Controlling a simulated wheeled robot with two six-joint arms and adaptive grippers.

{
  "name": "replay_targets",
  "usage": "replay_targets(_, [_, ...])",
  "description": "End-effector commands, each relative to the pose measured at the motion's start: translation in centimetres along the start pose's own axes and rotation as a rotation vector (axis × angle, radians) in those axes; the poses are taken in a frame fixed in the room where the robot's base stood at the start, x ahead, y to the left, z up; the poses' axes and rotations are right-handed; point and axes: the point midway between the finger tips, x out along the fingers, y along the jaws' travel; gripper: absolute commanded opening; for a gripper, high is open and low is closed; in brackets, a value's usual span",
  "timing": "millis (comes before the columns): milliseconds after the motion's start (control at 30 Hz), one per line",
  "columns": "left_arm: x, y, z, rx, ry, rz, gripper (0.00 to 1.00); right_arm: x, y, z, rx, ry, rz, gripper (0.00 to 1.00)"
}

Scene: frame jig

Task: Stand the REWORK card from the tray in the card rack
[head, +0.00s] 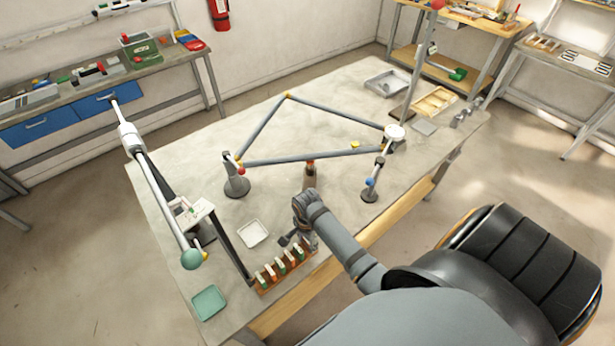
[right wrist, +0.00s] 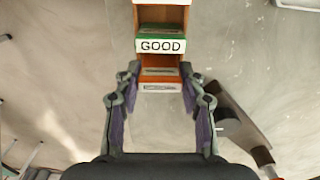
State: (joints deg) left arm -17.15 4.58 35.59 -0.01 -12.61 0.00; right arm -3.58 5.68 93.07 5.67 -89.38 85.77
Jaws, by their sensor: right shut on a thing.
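The card rack (head: 262,288) is an orange block with several upright green and white cards near the table's front edge. It also shows in the right wrist view (right wrist: 160,14), where a card reading GOOD (right wrist: 160,45) stands in it. My right gripper (head: 299,238) is at the rack's right end. In the right wrist view its fingers (right wrist: 160,92) are shut on a pale card (right wrist: 160,88), seen nearly edge-on at the rack's near end. Its lettering is too small to read, and whether it is seated in a slot is unclear. The white tray (head: 252,234) looks empty. My left gripper is not in view.
A green tray (head: 209,303) lies left of the rack. A grey tube frame (head: 310,157) on stands fills the middle of the table. A long bar with a green ball end (head: 191,259) stands at the left. Bare table lies between the white tray and the frame.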

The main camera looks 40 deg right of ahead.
Motion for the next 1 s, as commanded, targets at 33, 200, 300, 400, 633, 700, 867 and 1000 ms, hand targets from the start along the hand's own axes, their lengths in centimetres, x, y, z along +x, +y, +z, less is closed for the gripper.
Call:
replay_targets(33, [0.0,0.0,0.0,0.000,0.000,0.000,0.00,0.0,0.0,0.0,0.000,0.000,0.000,0.16])
replay_targets(200, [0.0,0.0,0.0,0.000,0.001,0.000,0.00,0.0,0.0,0.0,0.000,0.000,0.000,0.16])
replay_targets(300, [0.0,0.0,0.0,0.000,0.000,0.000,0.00,0.0,0.0,0.0,0.000,0.000,0.000,0.42])
replay_targets(400, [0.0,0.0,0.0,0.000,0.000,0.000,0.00,0.0,0.0,0.0,0.000,-0.001,0.000,0.55])
replay_targets(633, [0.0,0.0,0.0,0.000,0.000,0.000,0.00,0.0,0.0,0.0,0.000,0.000,0.001,0.67])
replay_targets(700, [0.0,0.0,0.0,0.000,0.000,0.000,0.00,0.0,0.0,0.0,0.000,0.000,0.001,0.67])
replay_targets(867, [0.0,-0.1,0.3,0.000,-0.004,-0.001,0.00,-0.6,0.0,0.0,0.000,0.000,0.000,0.67])
replay_targets(1000, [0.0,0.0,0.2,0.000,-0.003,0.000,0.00,-3.1,-0.1,0.0,0.000,0.000,-0.003,0.67])
